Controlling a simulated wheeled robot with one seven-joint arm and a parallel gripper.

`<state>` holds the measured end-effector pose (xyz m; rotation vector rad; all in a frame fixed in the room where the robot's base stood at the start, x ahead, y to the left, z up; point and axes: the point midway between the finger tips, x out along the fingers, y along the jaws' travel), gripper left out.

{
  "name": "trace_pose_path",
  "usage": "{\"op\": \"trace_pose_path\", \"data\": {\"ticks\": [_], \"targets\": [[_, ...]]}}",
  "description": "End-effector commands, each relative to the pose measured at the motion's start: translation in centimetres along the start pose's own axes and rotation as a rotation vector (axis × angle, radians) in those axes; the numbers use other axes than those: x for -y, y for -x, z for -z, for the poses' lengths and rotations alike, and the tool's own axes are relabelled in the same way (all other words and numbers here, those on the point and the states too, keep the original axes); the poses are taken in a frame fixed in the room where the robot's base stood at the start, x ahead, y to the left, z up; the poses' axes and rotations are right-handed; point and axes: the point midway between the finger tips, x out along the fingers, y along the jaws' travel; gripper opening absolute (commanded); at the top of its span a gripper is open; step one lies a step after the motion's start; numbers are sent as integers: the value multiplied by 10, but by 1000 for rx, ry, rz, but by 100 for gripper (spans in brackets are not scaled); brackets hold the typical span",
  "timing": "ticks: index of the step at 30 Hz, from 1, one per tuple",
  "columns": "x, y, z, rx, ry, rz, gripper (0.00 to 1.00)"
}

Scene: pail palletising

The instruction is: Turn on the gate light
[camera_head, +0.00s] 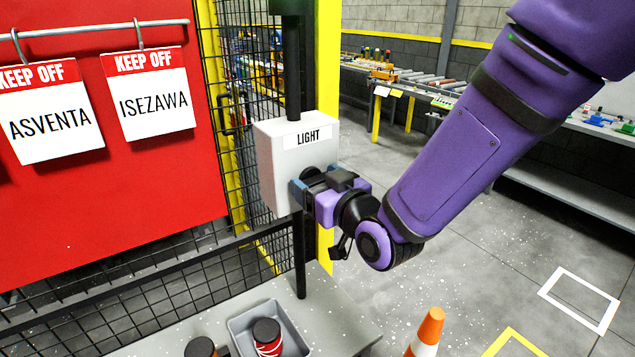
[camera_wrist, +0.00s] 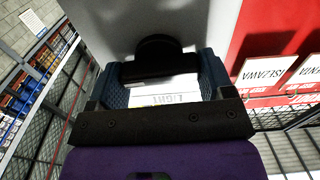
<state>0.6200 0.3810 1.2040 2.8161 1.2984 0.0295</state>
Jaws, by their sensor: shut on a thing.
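The light switch box (camera_head: 285,165) is a pale grey box with a "LIGHT" label, mounted on a black post beside the yellow gate post. In the wrist view its label shows upside down (camera_wrist: 168,98). A black rotary knob (camera_wrist: 158,58) is on the box's front face. My gripper (camera_head: 306,190) is at the box front with its blue fingers on either side of the knob, shut on it. In the wrist view the fingers of my gripper (camera_wrist: 162,80) flank the knob's bar. The knob is mostly hidden in the head view.
A red board (camera_head: 90,190) with hanging "KEEP OFF" tags stands left of the box, before black mesh fencing. Below is a grey table (camera_head: 340,318) with a grey tray (camera_head: 240,325) and dark-lidded containers. An orange cone (camera_head: 428,330) stands right. Open floor lies beyond.

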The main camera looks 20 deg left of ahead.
Motion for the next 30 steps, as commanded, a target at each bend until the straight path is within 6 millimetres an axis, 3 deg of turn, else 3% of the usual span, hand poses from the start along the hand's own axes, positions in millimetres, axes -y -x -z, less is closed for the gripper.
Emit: {"op": "trace_pose_path", "data": {"ticks": [19, 20, 23, 30], "targets": [[0, 1, -1, 3, -62, 0, 51], [0, 1, -1, 3, -62, 0, 79], [0, 0, -1, 2, -61, 0, 100], [0, 0, 0, 1, -60, 0, 100]]}}
